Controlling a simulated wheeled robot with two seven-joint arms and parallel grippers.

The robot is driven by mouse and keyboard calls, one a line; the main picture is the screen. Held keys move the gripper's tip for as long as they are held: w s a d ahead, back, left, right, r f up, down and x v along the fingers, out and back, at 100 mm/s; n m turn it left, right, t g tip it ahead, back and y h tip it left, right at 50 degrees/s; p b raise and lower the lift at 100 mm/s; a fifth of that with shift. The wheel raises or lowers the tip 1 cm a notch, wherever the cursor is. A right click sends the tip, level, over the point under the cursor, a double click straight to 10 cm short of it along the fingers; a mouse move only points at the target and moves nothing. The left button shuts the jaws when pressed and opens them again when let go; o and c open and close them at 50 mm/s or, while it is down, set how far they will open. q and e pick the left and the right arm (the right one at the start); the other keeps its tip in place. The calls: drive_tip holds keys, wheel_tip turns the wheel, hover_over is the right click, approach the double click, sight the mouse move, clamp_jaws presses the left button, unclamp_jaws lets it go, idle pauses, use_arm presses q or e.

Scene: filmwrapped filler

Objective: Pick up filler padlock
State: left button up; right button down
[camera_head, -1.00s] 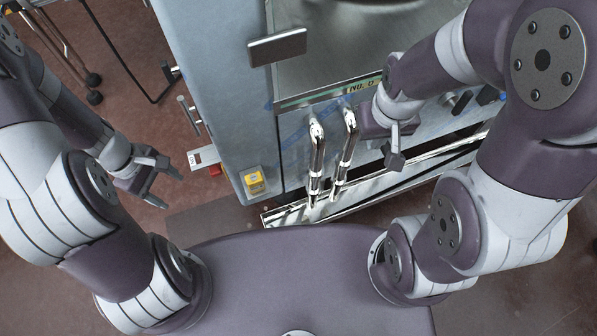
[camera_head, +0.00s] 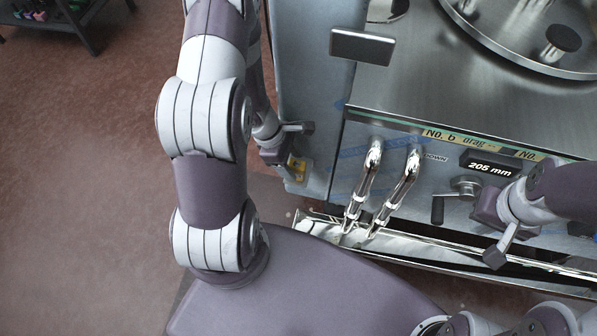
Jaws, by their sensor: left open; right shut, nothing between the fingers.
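No padlock shows clearly in the head view. A small yellow piece with a pale face (camera_head: 299,168) is at the lower front of the blue-grey cabinet side (camera_head: 310,95), partly covered by my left gripper; I cannot tell whether it is the padlock. My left gripper (camera_head: 298,144) is open and empty, close in front of the cabinet just above the yellow piece; contact cannot be told. My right gripper (camera_head: 496,256) is shut and empty, pointing down in front of the filler's front panel, right of the pipes.
Two shiny bent pipes (camera_head: 368,175) stick out of the filler front above a metal tray (camera_head: 400,247). A crank handle (camera_head: 440,208) is beside my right gripper. A dark flat plate (camera_head: 362,46) juts out above. Open floor (camera_head: 80,190) lies at left; a shelf stands far left.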

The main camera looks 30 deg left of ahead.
use_arm(q)
drive_tip(key=x, duration=0.3)
drive_tip(key=shift+w+d+f+b, duration=0.1)
drive_tip(key=shift+f+b, duration=0.2)
drive_tip(key=shift+f, duration=0.05)
drive_tip(key=c, duration=1.1)
clamp_jaws()
drive_tip(key=shift+r, duration=0.15)
